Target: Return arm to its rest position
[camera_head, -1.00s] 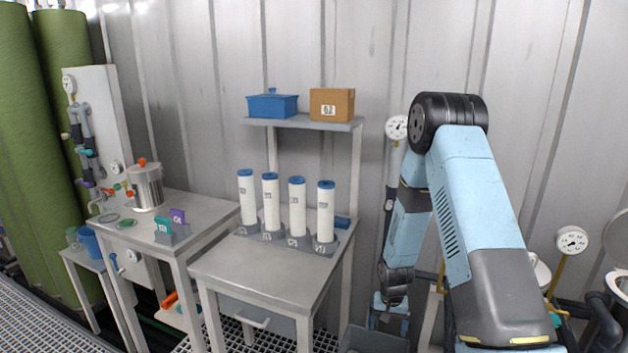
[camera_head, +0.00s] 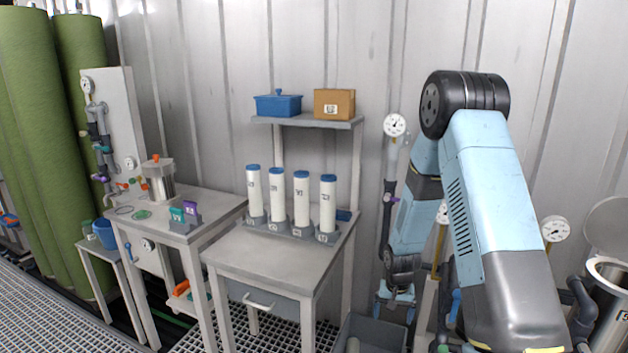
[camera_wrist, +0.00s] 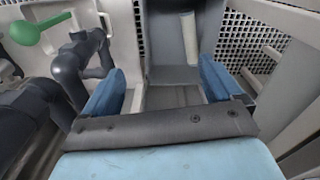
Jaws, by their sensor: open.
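My arm is bent, with its elbow high at the right of the head view and its forearm hanging down. My gripper (camera_head: 395,297) points downward at the low right of the table, above the grey bin (camera_head: 376,329). In the wrist view my gripper (camera_wrist: 162,85) shows its two blue fingers wide apart, with nothing between them. Beyond the fingers, the bin holds a white cylinder (camera_wrist: 189,38). I cannot tell how far the fingertips are above the bin.
A table (camera_head: 270,262) carries several white, blue-capped cylinders in a rack. A shelf (camera_head: 309,122) above holds a blue box and a cardboard box. Dark pipes (camera_wrist: 75,65) and a green handle (camera_wrist: 25,33) lie left of my gripper. A gauge (camera_head: 555,229) and an open steel vessel (camera_head: 607,290) stand right of my arm.

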